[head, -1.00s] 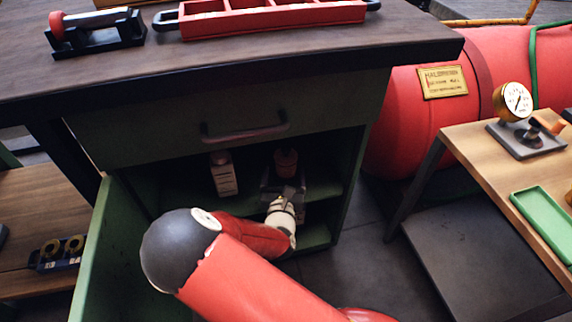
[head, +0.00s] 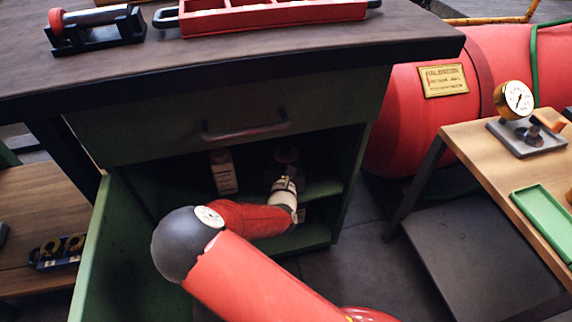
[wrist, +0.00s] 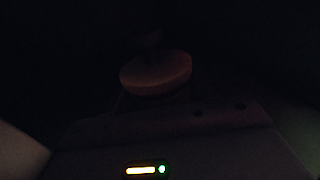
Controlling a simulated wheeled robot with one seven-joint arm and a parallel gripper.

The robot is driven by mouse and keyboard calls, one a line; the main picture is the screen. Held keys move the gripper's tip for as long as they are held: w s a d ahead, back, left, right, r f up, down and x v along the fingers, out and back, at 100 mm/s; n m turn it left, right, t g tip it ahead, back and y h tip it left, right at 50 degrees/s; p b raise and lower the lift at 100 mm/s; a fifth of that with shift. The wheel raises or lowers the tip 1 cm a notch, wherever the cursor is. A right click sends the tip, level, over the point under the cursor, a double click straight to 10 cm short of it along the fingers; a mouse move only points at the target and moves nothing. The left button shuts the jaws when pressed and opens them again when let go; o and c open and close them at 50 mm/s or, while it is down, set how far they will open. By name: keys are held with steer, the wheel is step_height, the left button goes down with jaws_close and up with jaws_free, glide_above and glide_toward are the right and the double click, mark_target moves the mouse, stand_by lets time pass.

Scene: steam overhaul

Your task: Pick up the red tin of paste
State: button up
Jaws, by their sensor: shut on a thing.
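The red tin of paste (head: 287,155) is a small dark reddish shape in the shadow of the open cabinet, just beyond my wrist. In the dark wrist view its round, dull red top (wrist: 156,74) shows, with a darker shape above it. My gripper (wrist: 155,98) is shut on the tin inside the cabinet. The fingers and the lower part of the tin are lost in the dark. In the head view my wrist hides most of the gripper.
A pale bottle (head: 223,172) stands on the shelf left of my wrist. The green cabinet door (head: 110,255) hangs open at left, and a drawer with a handle (head: 245,133) is above the opening. A wooden table (head: 490,160) with a gauge (head: 514,98) stands at right.

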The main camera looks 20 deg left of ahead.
steer(key=c, duration=0.5)
steer(key=shift+r, duration=0.1)
steer(key=shift+c, duration=0.4)
